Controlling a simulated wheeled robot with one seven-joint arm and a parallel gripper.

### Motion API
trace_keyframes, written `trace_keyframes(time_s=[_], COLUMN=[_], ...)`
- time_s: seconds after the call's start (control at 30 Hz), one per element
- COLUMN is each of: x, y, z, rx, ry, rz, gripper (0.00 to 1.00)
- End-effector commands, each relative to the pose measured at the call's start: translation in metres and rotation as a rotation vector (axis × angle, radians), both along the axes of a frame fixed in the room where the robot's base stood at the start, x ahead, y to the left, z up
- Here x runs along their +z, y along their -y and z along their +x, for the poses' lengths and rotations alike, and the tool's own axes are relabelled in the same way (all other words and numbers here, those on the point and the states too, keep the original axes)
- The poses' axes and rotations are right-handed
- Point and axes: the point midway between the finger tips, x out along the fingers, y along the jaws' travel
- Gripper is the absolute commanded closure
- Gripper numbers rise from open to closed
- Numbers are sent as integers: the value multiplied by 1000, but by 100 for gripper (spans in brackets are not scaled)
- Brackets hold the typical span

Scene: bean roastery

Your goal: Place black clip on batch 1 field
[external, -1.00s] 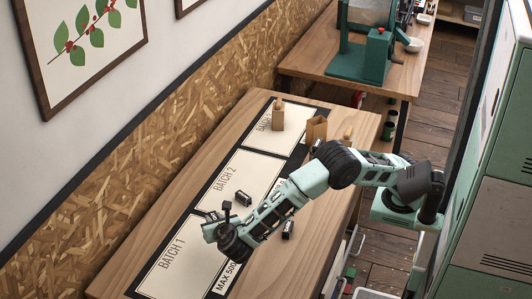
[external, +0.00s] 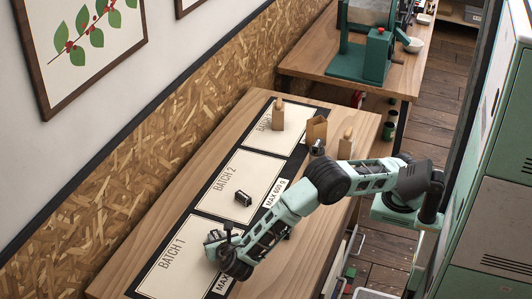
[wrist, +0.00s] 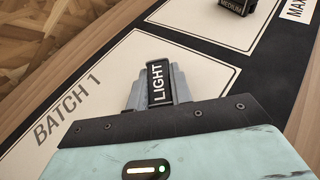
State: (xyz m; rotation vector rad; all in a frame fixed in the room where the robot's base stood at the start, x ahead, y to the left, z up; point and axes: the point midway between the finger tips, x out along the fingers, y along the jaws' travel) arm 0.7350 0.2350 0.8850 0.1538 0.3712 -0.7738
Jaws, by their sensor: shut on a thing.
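My gripper (wrist: 155,85) is shut on a black clip labelled LIGHT (wrist: 158,82) in the wrist view. The clip is upright between the grey fingers. In the external view my gripper (external: 215,241) is over the cream batch 1 field (external: 171,272), near its upper right part; the clip is not clear there. The batch 1 field also fills the lower left of the wrist view (wrist: 92,103). I cannot tell whether the clip touches the surface. Another black clip, labelled MEDIUM (wrist: 235,6), stands on the batch 2 field (external: 234,178); it also shows in the external view (external: 243,198).
A black border mat (external: 206,203) with MAX labels (external: 274,192) lies on the wooden table (external: 165,195). The left part of the batch 1 field is bare.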

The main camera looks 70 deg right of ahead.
Motion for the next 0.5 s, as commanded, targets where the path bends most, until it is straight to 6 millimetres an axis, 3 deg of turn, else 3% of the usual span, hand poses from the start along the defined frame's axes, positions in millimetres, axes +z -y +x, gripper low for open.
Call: trace_keyframes(time_s=[0.03, 0.1, 0.5], x=[-1, -1, 5], y=[0, 0, -4], z=[0, 0, -3], rx=[0, 0, 2], ry=[0, 0, 1], rz=[0, 0, 2], gripper=[73, 57, 57])
